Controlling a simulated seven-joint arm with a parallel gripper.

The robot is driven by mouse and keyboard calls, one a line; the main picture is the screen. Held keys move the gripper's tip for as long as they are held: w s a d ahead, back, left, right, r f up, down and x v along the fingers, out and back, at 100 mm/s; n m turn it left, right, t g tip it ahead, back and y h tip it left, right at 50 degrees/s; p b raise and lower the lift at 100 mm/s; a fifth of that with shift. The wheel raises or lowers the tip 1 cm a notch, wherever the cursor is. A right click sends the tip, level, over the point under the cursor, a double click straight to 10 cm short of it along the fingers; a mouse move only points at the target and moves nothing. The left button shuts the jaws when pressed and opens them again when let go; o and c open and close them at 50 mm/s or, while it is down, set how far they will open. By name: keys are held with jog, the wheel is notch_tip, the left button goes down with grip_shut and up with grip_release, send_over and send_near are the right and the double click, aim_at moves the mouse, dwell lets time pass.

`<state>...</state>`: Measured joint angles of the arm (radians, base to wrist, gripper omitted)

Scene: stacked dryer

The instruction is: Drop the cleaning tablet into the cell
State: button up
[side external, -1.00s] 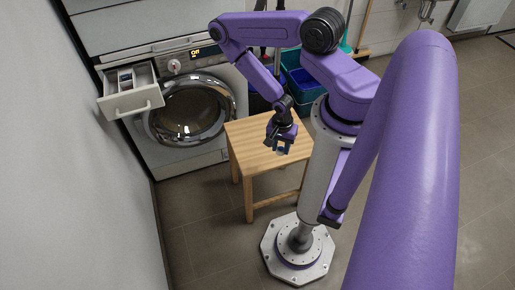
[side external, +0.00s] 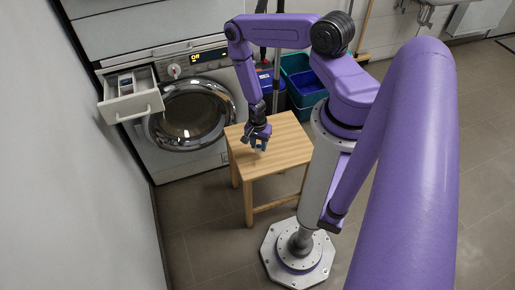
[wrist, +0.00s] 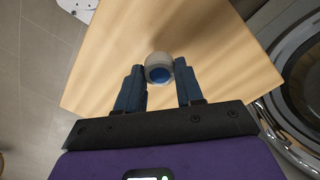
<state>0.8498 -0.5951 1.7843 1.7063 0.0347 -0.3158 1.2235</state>
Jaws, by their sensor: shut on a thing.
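The cleaning tablet (wrist: 159,68) is a small round white piece with a blue centre. It sits between the blue fingertips of my gripper (wrist: 158,78) in the wrist view, and my gripper is shut on it. In the side external view my gripper (side external: 258,143) hangs pointing down over the left part of a wooden stool. The tablet is too small to make out clearly there. The open drawer (side external: 133,106) of the front-loading machine is at the left, with divided cells (side external: 125,84) inside. My gripper is to the right of the drawer and apart from it.
The wooden stool (side external: 281,150) stands below my gripper, its top otherwise bare. The machine's round glass door (side external: 190,117) is beside the drawer. A wall (side external: 60,150) borders the left. Blue and teal bins (side external: 300,85) stand behind the stool.

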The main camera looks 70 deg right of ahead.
aim_at(258, 154)
jog(key=shift+w+d+f, duration=0.15)
jog(key=shift+f, duration=0.1)
jog(key=shift+w+f, duration=0.2)
jog(key=shift+f, duration=1.35)
jog(key=shift+f, duration=0.15)
jog(key=o, duration=1.1)
